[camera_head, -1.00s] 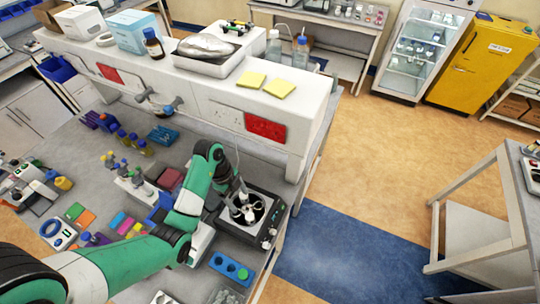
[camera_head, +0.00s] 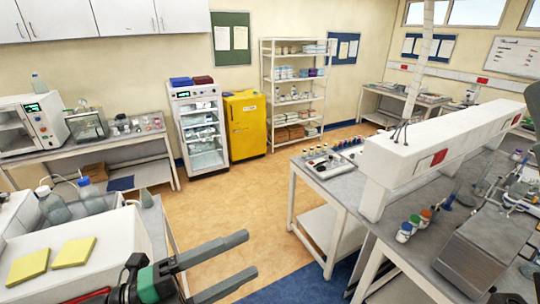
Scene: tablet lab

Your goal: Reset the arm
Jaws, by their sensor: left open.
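My left arm comes in at the bottom left, with a green and black wrist (camera_head: 150,284). Its gripper (camera_head: 251,255) has two dark grey fingers pointing right, spread apart with nothing between them. It is raised in the air, and floor shows behind it. My right gripper is not in view.
A white bench shelf with yellow sticky notes (camera_head: 74,251) and glass bottles (camera_head: 53,207) stands at left, close to my left wrist. Another lab bench with a white raised shelf (camera_head: 385,164) is at right. A yellow cabinet (camera_head: 246,125) and a glass-door fridge (camera_head: 200,130) stand behind. Open floor lies between.

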